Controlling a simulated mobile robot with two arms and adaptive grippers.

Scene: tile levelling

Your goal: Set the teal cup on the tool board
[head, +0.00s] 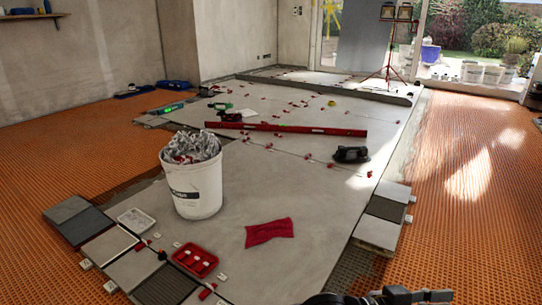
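I cannot clearly make out a teal cup. A small teal-green object (168,108) lies at the far left edge of the tiled area, too small to identify surely. Another green item (220,106) lies to its right. I cannot identify a tool board for certain. Part of a dark gripper, seemingly my right one (392,297), shows at the bottom edge, right of centre. It is cut off by the frame, so its opening and any contents are hidden. My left gripper is out of view.
A white bucket (196,193) of grey clips stands on the large tiles. A red cloth (269,232), red tray (195,260), white tray (136,220), long red level (286,128) and black tool (350,154) lie around it. Orange matting (470,180) flanks the tiles.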

